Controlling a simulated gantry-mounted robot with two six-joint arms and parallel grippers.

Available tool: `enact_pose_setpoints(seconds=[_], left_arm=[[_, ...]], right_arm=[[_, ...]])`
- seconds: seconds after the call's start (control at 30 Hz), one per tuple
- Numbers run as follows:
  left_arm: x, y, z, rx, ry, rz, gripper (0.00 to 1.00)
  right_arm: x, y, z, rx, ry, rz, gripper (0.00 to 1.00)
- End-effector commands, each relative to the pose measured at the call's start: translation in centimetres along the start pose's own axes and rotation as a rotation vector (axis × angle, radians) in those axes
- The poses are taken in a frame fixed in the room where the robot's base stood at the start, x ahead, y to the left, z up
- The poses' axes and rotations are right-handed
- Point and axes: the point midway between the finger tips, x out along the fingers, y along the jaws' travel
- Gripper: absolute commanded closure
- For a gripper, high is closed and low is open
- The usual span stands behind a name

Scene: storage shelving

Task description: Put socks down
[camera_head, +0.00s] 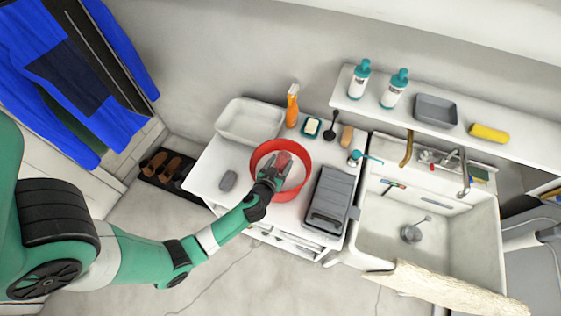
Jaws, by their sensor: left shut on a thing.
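My left gripper (277,172) is at the red round basin (308,160) on the white cabinet, over its opening. It is shut on a small reddish-pink bundle (284,159), which looks like the socks. The bundle is small in the picture, and the fingers hide part of it. I cannot tell whether it touches the basin's bottom. My right gripper is not in view.
On the cabinet are a white tray (250,121), an orange bottle (292,106), a soap dish (311,127), a dark washboard-like box (328,200) and a grey item (228,181). A sink (448,245) stands at right. A wall shelf (455,125) holds bottles. Blue clothes (60,75) hang at left.

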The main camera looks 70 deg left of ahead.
Motion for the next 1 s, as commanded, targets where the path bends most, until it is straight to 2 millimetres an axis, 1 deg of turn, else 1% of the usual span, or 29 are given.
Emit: enact_pose_setpoints(seconds=[0.27,0.3,0.47,0.5,1.0], left_arm=[[0.05,0.01,0.09,0.0,0.0,0.0,0.89],[0.05,0.0,0.11,0.0,0.0,0.0,0.3],[0.04,0.0,0.12,0.0,0.0,0.0,0.02],[0.04,0.0,0.12,-0.001,0.0,0.0,0.0],[0.04,0.0,0.13,-0.001,0.0,0.0,0.0]], right_arm=[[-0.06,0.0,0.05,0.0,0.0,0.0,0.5],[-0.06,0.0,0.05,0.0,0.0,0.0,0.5],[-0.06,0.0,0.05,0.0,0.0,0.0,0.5],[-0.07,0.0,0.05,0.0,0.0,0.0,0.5],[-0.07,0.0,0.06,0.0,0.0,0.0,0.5]])
